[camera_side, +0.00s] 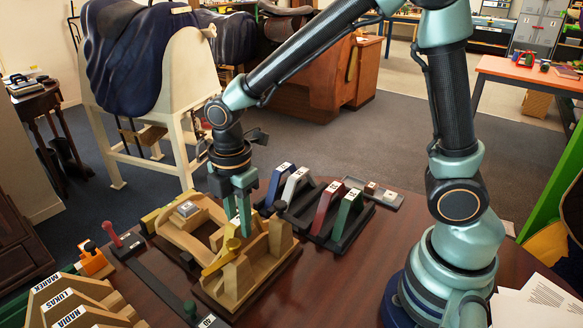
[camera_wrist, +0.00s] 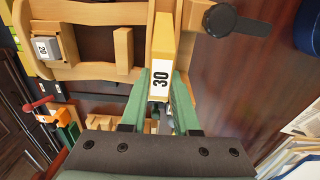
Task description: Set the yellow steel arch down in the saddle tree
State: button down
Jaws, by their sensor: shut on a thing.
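The yellow steel arch (camera_wrist: 165,35), labelled 30, is between the two green fingers of my gripper (camera_wrist: 164,95) in the wrist view. In the side view my gripper (camera_side: 240,222) points down over the wooden saddle tree and is shut on the arch (camera_side: 216,264), part of which shows low at the tree's near end. The wooden saddle tree (camera_side: 184,240) lies on the table; its bars also show in the wrist view (camera_wrist: 80,72). The fingers hide part of the arch, and I cannot tell whether its feet touch the wood.
A black rack (camera_side: 350,232) to the right holds blue, white, red (camera_side: 326,206) and green (camera_side: 349,210) arches. A dark knob (camera_wrist: 220,20) stands close beside the arch. Wooden templates (camera_side: 75,300) and a red-handled tool (camera_side: 112,236) lie to the left.

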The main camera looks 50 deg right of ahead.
jog(key=shift+s+f, duration=0.1)
jog(key=shift+f, duration=1.55)
jog(key=c, duration=0.6)
grip_release()
jog(key=c, duration=0.3)
jog(key=shift+o, duration=0.8)
jog(key=shift+r, duration=2.6)
jog(key=shift+r, duration=1.55)
